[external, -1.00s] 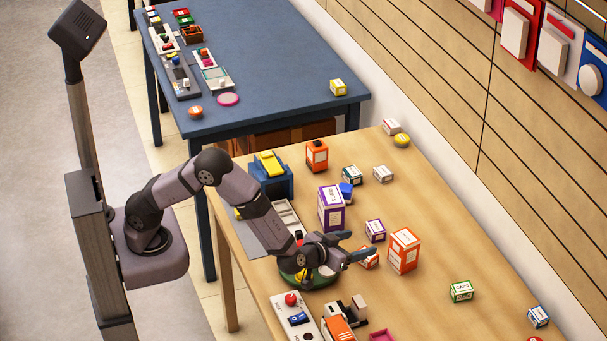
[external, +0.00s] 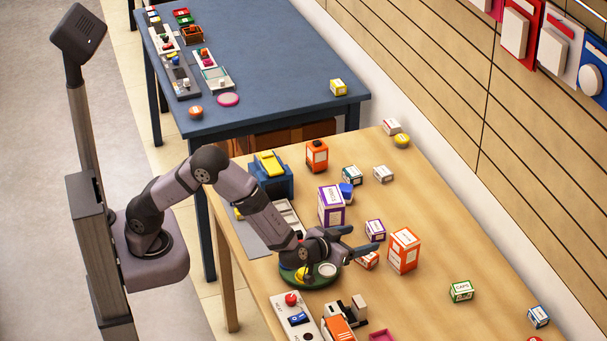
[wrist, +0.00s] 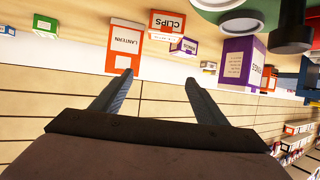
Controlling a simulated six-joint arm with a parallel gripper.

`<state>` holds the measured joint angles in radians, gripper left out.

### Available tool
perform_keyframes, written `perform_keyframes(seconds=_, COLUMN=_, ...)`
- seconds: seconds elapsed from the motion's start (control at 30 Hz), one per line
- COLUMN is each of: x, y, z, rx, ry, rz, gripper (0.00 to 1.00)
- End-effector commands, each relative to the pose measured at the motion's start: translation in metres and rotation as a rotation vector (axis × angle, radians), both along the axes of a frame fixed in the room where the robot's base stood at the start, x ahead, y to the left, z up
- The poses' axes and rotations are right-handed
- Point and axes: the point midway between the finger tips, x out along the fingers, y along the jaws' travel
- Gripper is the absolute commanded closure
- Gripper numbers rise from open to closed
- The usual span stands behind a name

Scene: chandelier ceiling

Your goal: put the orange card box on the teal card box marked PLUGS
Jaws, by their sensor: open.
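Several orange and white boxes show. A tall one (external: 404,252), marked LANTERN in the wrist view (wrist: 124,42), stands right of my gripper. A small one (external: 368,260), marked CLIPS in the wrist view (wrist: 166,24), lies beside the fingers, partly hidden. An orange box with a dark top (external: 317,157) stands farther back. A small dark teal box (external: 351,176) stands behind the tall purple box; its marking is too small to read. My gripper (external: 364,238) is open and empty above the table, with its spread fingers also in the wrist view (wrist: 158,76).
A tall purple box (external: 331,209), a small purple box (external: 375,231) and a white box (external: 383,174) stand nearby. A green CAPS box (external: 460,291) is at the right. A green round tray (external: 322,281) lies under my wrist. The table is clear around the CAPS box.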

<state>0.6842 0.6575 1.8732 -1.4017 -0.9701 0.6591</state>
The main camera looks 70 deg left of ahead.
Motion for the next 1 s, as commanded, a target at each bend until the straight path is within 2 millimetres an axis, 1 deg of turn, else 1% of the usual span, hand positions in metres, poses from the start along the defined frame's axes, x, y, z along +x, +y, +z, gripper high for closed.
perform_keyframes(seconds=0.13, x=0.000, y=0.000, z=-0.009, rx=0.002, ry=0.001, rz=0.000, gripper=0.33)
perform_keyframes(seconds=0.4, x=0.000, y=-0.001, z=-0.044, rx=0.002, ry=0.002, rz=-0.001, gripper=0.33)
perform_keyframes(seconds=0.5, x=0.000, y=-0.001, z=-0.053, rx=0.001, ry=0.000, rz=0.000, gripper=0.33)
perform_keyframes(seconds=0.6, x=0.000, y=0.000, z=-0.057, rx=0.001, ry=0.000, rz=0.000, gripper=0.33)
perform_keyframes(seconds=0.8, x=0.000, y=0.000, z=-0.059, rx=0.001, ry=0.000, rz=0.000, gripper=0.33)
perform_keyframes(seconds=0.93, x=0.000, y=0.000, z=-0.070, rx=0.003, ry=0.001, rz=-0.001, gripper=0.33)
perform_keyframes(seconds=1.0, x=0.008, y=0.004, z=-0.072, rx=0.000, ry=-0.001, rz=0.002, gripper=0.33)
